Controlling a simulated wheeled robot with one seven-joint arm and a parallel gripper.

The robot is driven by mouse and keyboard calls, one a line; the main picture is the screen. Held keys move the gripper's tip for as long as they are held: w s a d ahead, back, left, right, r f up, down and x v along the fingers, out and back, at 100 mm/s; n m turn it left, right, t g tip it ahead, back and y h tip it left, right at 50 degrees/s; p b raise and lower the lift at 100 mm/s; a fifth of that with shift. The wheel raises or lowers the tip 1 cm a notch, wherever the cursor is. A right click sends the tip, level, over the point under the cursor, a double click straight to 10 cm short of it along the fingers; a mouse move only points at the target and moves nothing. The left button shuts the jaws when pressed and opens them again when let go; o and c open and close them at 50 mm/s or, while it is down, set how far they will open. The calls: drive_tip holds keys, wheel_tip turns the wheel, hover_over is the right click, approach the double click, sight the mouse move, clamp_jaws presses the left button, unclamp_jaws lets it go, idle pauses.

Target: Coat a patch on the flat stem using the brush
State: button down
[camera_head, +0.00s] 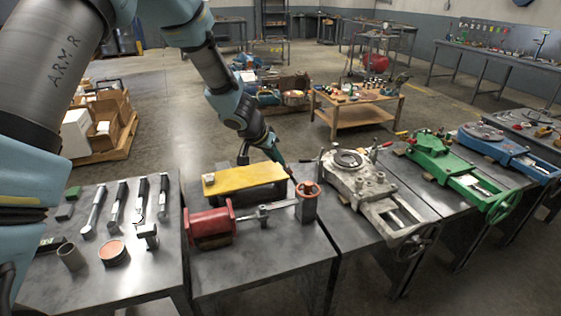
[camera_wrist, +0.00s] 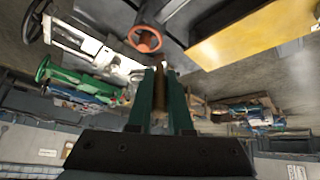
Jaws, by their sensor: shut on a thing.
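My gripper (camera_head: 275,153) is above the middle bench, behind the post with the orange ring. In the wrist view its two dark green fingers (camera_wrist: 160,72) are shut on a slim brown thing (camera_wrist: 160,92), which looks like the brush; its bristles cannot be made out. A grey metal stem (camera_head: 268,210) runs sideways from the red block (camera_head: 208,227) to the grey post (camera_head: 306,208). The orange ring (camera_head: 307,188) tops this post and also shows in the wrist view (camera_wrist: 145,38). Any coating on the stem cannot be made out.
A yellow plate (camera_head: 235,178) lies on a dark block behind the stem. The left bench holds several hand tools (camera_head: 118,205), a grey cup (camera_head: 71,257) and a round tin with orange-red content (camera_head: 113,250). A grey machine (camera_head: 365,185) stands to the right. The middle bench's front is clear.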

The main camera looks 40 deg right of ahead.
drive_tip(key=shift+s+d+f, duration=0.1)
drive_tip(key=shift+s+d, duration=0.15)
drive_tip(key=shift+f+b, duration=0.3)
drive_tip(key=shift+b, duration=0.1)
drive_tip(key=shift+f+b, duration=1.45)
drive_tip(key=shift+f, duration=0.6)
